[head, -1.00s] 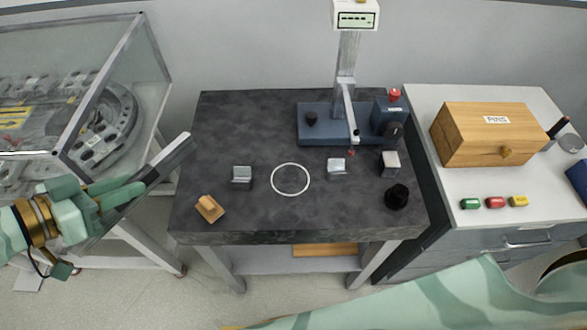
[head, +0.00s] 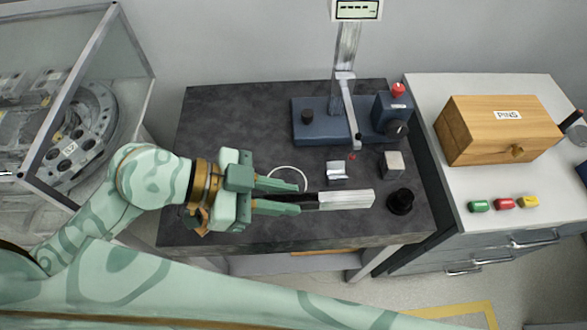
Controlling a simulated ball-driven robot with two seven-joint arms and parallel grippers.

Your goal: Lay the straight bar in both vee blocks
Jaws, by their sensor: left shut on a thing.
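My left gripper (head: 299,198) is over the stone-topped table and shut on the straight bar (head: 346,199). The bar is a grey metal bar, pointing right from the fingertips, roughly level in the picture. Its other end is hidden by the gripper. One vee block (head: 337,173), small and silvery, stands on the table just behind the bar, apart from it in the picture. My right gripper is not in view.
A white ring mark (head: 287,172) on the dark table (head: 235,112) is partly covered by my gripper. The table's back left is clear.

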